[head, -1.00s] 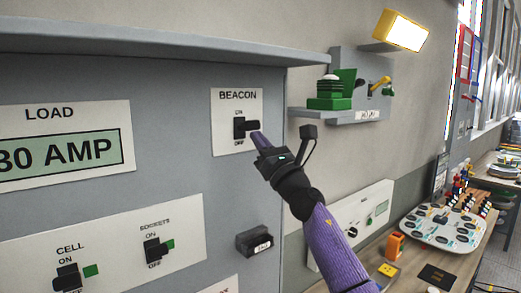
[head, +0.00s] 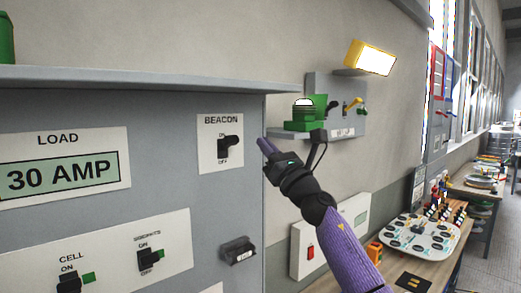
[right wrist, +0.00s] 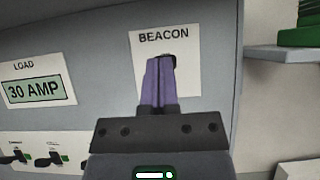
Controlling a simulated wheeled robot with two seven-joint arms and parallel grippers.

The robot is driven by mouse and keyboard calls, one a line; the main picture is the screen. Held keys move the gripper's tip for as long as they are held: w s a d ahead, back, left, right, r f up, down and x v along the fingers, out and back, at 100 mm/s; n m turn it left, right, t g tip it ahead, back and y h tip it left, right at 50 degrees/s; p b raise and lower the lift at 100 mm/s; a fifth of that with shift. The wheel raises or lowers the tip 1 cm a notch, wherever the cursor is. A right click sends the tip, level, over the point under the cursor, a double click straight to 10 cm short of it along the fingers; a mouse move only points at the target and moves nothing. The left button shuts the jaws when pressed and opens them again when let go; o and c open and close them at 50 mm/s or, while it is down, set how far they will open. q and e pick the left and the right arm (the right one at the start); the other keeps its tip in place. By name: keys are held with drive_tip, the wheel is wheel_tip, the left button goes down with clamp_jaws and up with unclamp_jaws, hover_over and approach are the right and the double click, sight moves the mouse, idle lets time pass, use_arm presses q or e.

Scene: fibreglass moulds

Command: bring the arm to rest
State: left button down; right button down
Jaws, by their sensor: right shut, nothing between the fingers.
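My right gripper (head: 266,146) is shut and empty, its purple fingers pointing up and left. It is just right of the BEACON plate and apart from it in the head view. In the right wrist view the shut fingers (right wrist: 159,82) overlap the lower part of the BEACON plate (right wrist: 185,50). The beacon switch (head: 229,145) is a black lever on a white plate marked ON and OFF; its lever sticks out to the right near the ON side. In the right wrist view the fingers mostly hide this switch. My left gripper is not in view.
The grey panel (head: 190,100) has a LOAD display (head: 64,174) reading 30 AMP, and CELL and SOCKETS switches below. A black block (head: 238,250) juts out beneath my right gripper. A wall shelf (head: 335,134) with a green device stands to the right, above a bench.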

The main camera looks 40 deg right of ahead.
idle(0.4)
